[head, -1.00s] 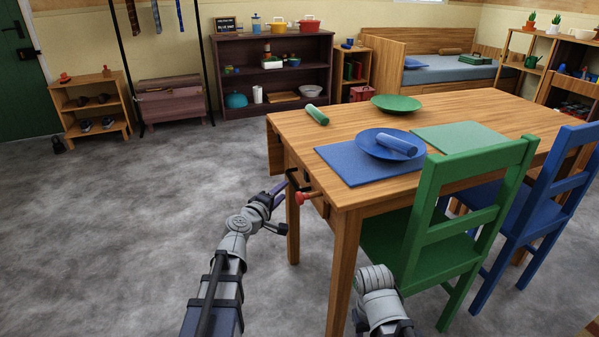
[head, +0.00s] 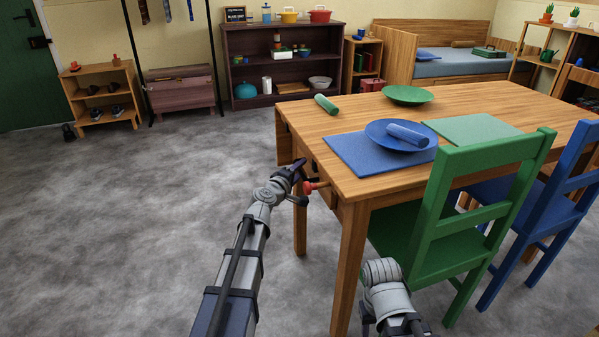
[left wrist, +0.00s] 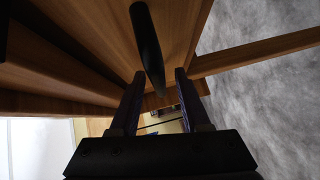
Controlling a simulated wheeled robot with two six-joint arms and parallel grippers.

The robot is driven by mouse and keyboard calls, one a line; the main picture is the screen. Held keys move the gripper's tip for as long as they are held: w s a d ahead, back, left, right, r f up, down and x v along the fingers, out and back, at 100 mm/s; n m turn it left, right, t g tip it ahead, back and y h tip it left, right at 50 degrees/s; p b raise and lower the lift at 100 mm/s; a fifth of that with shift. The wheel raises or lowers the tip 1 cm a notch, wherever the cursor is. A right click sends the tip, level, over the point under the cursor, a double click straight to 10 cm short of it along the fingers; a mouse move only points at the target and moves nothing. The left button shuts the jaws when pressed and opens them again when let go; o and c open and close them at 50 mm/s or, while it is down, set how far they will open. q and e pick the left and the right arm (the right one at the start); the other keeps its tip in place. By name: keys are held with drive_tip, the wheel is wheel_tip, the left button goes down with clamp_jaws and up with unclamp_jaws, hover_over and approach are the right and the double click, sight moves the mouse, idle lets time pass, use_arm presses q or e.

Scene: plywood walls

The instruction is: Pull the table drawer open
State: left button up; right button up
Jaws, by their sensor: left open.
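The wooden table (head: 320,141) stands to the right, its near end facing my left arm. In the head view my left gripper (head: 299,166) is at this end, just under the tabletop, and it hides most of the drawer front there. In the left wrist view a dark bar, apparently the drawer handle (left wrist: 148,48), runs along a wooden face. The open fingers (left wrist: 157,88) are on either side of the bar's lower end, with gaps visible. I see no grip on it. My right gripper is not visible; only part of that arm shows at the bottom.
A red piece (head: 314,186) sticks out beside my left gripper. A green chair (head: 440,220) and a blue chair (head: 545,205) stand along the table's near side. A blue plate (head: 378,132) and a green plate (head: 408,94) are on top. The floor left of the table is clear.

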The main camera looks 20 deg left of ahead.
use_arm(q)
drive_tip(key=shift+c, duration=0.4)
clamp_jaws()
idle(1.0)
